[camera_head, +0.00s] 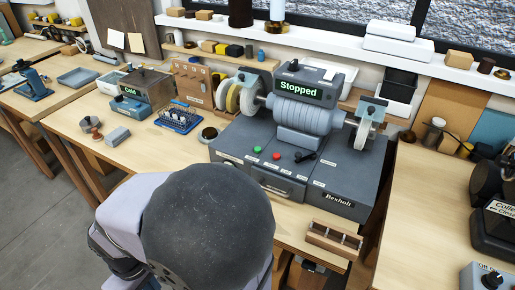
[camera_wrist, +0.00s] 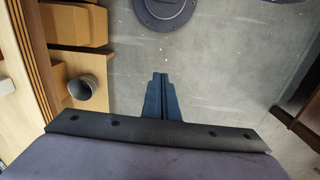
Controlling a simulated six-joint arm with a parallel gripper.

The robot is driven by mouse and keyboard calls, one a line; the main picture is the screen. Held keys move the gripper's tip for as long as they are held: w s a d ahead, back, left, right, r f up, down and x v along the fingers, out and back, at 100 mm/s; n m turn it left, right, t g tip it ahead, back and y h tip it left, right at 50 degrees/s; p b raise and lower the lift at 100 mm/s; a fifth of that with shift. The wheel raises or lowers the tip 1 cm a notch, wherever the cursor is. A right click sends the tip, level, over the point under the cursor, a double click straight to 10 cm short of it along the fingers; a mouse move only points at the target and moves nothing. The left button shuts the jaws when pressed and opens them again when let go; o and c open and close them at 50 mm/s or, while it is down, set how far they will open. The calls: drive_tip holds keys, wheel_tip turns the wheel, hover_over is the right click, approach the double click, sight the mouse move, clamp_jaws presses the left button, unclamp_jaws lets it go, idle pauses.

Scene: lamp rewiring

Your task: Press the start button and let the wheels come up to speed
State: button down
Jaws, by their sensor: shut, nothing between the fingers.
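The grinder (camera_head: 306,117) stands on the wooden bench, with a screen (camera_head: 297,86) reading "Stopped". On its front panel are a green button (camera_head: 257,149), a red button (camera_head: 277,155) and a black lever (camera_head: 305,157). Pale wheels (camera_head: 240,96) sit at its left end and a grey wheel (camera_head: 363,132) at its right end. Which button is start is not readable. My gripper (camera_wrist: 160,76) is shut and empty in the wrist view, over the grey floor and away from the buttons. It is hidden in the head view, where my arm fills the lower middle.
A small wooden rack (camera_head: 333,240) stands at the bench's front edge, right of my arm. A box with a "Cold" screen (camera_head: 143,92) and a blue tray (camera_head: 179,118) stand left of the grinder. The wrist view shows a grey cup (camera_wrist: 82,88) beside wooden furniture.

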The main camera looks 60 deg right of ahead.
drive_tip(key=w+d+r+m+t+y+p, duration=0.2)
drive_tip(key=w+d+r+m+p, duration=0.25)
drive_tip(key=w+d+m, duration=0.45)
wheel_tip(320, 180, up, 12)
drive_tip(key=m+t+h+p, duration=0.5)
drive_tip(key=m+t+p, duration=0.2)
drive_tip(key=m, duration=1.5)
hover_over(258, 149)
drive_tip(key=s, duration=0.1)
drive_tip(key=shift+f, duration=0.1)
drive_tip(key=shift+n+b, duration=0.3)
drive_tip(key=shift+f+b, duration=3.35)
drive_tip(key=shift+f, duration=1.1)
drive_tip(key=shift+f+b, duration=0.4)
drive_tip(key=shift+b, duration=0.05)
